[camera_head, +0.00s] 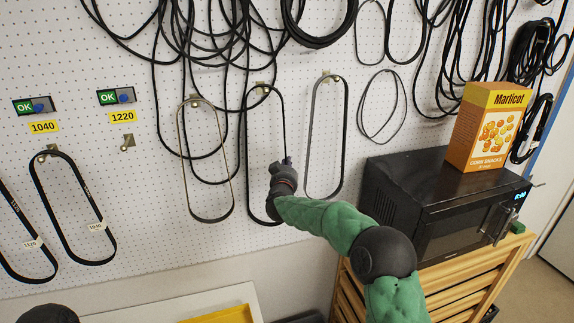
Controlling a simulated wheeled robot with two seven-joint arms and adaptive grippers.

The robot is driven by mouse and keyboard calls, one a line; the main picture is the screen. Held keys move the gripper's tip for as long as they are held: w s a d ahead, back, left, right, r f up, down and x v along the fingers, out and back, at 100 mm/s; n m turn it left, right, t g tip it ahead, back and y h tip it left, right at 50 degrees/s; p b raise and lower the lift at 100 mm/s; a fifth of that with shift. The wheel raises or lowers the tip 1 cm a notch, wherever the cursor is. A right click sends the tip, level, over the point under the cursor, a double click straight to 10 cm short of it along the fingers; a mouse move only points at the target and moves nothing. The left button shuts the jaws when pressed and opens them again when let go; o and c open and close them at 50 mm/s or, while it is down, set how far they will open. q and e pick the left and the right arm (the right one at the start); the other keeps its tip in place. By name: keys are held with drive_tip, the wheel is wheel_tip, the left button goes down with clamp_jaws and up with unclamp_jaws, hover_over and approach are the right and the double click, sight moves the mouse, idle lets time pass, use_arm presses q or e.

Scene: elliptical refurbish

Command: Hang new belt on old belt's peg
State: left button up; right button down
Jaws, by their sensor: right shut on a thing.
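A black belt loop (246,150) hangs on a peg (262,87) in the middle of the white pegboard. My right gripper (286,162) is at the right strand of this loop and is shut on it; the fingers are small and partly hidden by the wrist. The peg under the yellow 1220 label (122,116) is bare (128,142). A black belt tagged 1040 (70,208) hangs below the 1040 label (43,126). Another tagged belt (22,245) is cut off at the left edge.
A beige loop (181,150) hangs left of the black loop, and a dark grey loop (312,130) hangs right of it. Black cables (220,35) drape above. A black microwave (400,185) with a snack box (488,125) on top stands on a wooden cabinet (470,285) at right.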

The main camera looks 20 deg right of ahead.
drive_tip(key=c, duration=1.3)
unclamp_jaws()
